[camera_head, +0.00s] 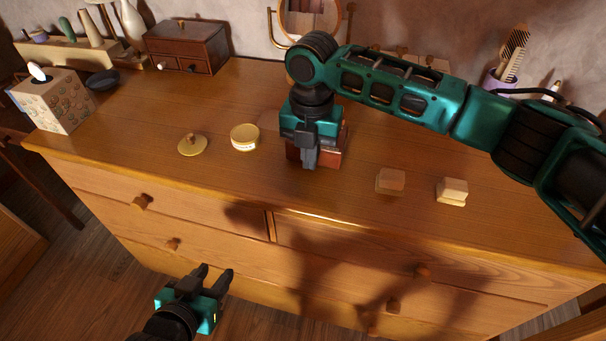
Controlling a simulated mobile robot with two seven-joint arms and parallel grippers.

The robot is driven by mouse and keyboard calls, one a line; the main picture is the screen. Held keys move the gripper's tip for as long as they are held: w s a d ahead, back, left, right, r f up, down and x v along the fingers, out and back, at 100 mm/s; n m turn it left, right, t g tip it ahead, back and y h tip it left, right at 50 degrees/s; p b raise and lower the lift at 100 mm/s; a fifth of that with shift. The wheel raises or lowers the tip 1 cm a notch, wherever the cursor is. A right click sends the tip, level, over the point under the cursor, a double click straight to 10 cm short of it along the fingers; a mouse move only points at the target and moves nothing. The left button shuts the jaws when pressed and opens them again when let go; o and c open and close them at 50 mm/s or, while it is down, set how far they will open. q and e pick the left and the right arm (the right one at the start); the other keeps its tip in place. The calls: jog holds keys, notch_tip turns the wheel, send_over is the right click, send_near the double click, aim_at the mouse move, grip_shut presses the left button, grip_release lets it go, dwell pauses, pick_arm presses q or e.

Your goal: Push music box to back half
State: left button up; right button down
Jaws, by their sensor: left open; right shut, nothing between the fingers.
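A small reddish-brown box (329,153), which looks like the music box, sits on the wooden dresser top (215,102) near the middle. My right gripper (309,163) is shut and empty, pointing down at the box and hiding much of it. I cannot tell whether the fingers touch the box or are just in front of it. My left gripper (215,272) is open and empty, low in front of the dresser drawers, away from the box.
A brass lid (192,147) and a round tin (245,140) lie left of the box. Two small wooden blocks (390,180) (452,191) lie right. A mirror (309,20) and dark chest (187,45) stand behind; a tissue box (55,103) stands far left.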

jog(key=shift+w+d+b, duration=0.1)
jog(key=shift+w+d, duration=0.1)
jog(key=shift+w, duration=0.45)
jog(key=shift+w+d+b, duration=0.15)
jog(key=shift+w+d, duration=0.1)
jog(key=shift+w, duration=0.4)
jog(key=shift+w+d+b, duration=0.1)
jog(key=shift+w+d, duration=0.1)
jog(key=shift+w, duration=0.45)
jog(key=shift+w+d, duration=0.1)
jog(key=shift+w, duration=0.35)
jog(key=shift+w+d+b, duration=0.2)
jog(key=shift+w+b, duration=0.1)
jog(key=shift+w, duration=0.25)
jog(key=shift+w+d+b, duration=0.2)
jog(key=shift+w+b, duration=0.1)
jog(key=shift+w, duration=0.25)
jog(key=shift+w+d+b, duration=0.15)
jog(key=shift+w+b, duration=0.2)
jog(key=shift+w, duration=0.15)
jog(key=shift+w+d+b, duration=0.15)
jog(key=shift+w+b, duration=0.15)
jog(key=shift+w, duration=0.2)
jog(key=shift+w+d, duration=0.1)
jog(key=shift+w, duration=0.15)
